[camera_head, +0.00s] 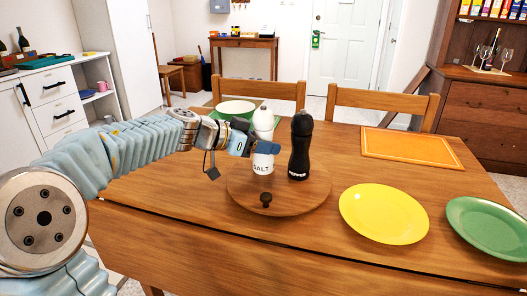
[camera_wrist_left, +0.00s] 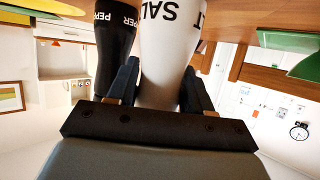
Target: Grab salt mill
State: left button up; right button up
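The white salt mill (camera_head: 262,163), with "SALT" lettered on it, stands upright on the round wooden turntable (camera_head: 301,203). My left gripper (camera_head: 265,147) is at its middle, coming from the left. In the left wrist view, the salt mill (camera_wrist_left: 168,55) is between the two dark fingers (camera_wrist_left: 160,82), which lie close along both its sides with no clear gap. The mill's base appears to be on the turntable. My right gripper is not in view.
A black pepper mill (camera_head: 300,150) stands just right of the salt mill, close to my fingers. A yellow plate (camera_head: 384,213), a green plate (camera_head: 490,227) and an orange placemat (camera_head: 411,147) lie to the right.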

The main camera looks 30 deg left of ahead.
pick_arm(q)
jog(key=c, duration=0.6)
jog(key=shift+r, duration=0.15)
